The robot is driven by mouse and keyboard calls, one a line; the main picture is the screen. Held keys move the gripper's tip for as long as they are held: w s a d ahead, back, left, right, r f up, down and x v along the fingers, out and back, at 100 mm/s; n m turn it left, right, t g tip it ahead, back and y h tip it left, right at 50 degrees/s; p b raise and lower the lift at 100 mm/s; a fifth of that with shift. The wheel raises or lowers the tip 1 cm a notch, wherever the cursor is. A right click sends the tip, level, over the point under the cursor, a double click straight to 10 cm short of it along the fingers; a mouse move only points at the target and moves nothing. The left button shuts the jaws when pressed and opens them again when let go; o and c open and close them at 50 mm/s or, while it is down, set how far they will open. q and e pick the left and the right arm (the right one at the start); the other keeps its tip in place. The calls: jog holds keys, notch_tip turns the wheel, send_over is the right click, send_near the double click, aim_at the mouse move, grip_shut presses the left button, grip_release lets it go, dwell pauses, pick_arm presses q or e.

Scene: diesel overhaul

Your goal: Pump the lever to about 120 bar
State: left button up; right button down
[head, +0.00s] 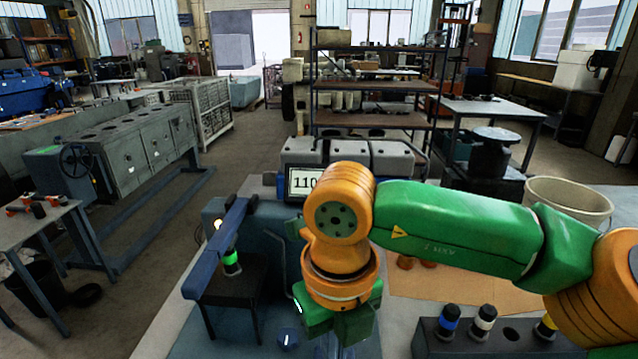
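A blue bar that looks like the pump lever (222,240) slopes down toward the front left beside the blue-grey test unit. My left gripper is not in view.
A part with a green band (231,263) stands at a dark stand (232,290) by the lever. A dark rack (500,340) holds parts with blue, white and yellow bands at the front right. A beige bin (567,203) stands behind my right arm.

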jog(key=shift+f+b, duration=1)
jog(key=shift+f, duration=0.1)
jog(key=shift+s+r+p, duration=0.25)
jog(key=shift+r+p, duration=0.45)
jog(key=shift+r, duration=0.4)
jog(key=shift+s, duration=0.15)
notch_tip(320, 180, up, 4)
jog(key=p, duration=0.3)
jog(key=shift+r, duration=0.15)
jog(key=shift+a+f, duration=0.1)
jog(key=shift+f, duration=0.1)
